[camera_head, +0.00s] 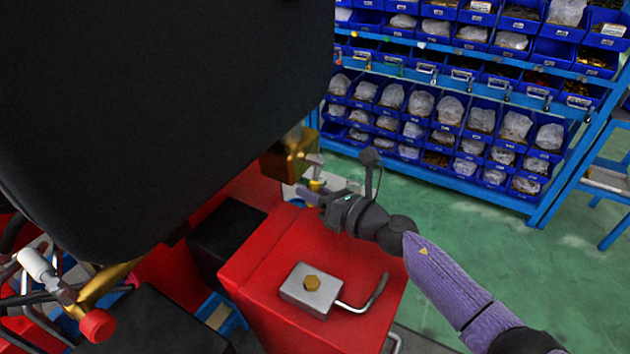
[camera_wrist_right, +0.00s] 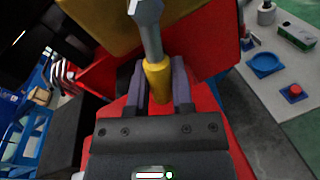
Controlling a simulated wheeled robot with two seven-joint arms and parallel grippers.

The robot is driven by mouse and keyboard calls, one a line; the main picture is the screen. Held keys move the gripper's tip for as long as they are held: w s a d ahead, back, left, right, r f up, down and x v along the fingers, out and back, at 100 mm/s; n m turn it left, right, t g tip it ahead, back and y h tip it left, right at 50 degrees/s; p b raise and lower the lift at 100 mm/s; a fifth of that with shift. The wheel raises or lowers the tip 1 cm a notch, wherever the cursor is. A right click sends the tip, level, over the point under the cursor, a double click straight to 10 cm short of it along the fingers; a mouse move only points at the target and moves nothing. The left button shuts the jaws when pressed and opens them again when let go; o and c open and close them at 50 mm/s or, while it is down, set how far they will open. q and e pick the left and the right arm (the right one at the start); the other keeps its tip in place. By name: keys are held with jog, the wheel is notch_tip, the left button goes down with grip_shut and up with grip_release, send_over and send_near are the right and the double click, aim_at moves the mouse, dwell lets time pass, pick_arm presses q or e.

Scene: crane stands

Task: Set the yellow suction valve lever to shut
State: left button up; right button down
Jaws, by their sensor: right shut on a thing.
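The valve lever has a grey metal shaft and a yellow grip (camera_wrist_right: 157,76), which sits between the two purple fingers of my right gripper (camera_wrist_right: 159,82) in the right wrist view. The gripper is shut on this yellow grip. In the head view the yellow grip (camera_head: 315,185) shows small beside the fingertips of my right gripper (camera_head: 310,192), just below a brass valve block (camera_head: 285,160). The fingers hide part of the grip. The lever shaft (camera_wrist_right: 149,35) runs up from the grip toward the brass-yellow body (camera_wrist_right: 100,22). My left gripper is not in view.
A red housing (camera_head: 285,250) with a grey block (camera_head: 312,288) and bent metal handle lies below my right arm. A large black body fills the upper left. A red-ended fitting (camera_head: 97,325) is at lower left. Blue bin shelves (camera_head: 450,115) stand behind; green floor is open at right.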

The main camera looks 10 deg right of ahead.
jog(key=c, duration=0.5)
grip_release()
jog(key=v, duration=0.9)
jog(key=shift+s+d, duration=0.1)
jog(key=shift+s, duration=0.05)
jog(key=shift+s+d, duration=0.2)
jog(key=shift+s, duration=0.05)
jog(key=shift+r, duration=0.1)
jog(key=shift+c, duration=0.3)
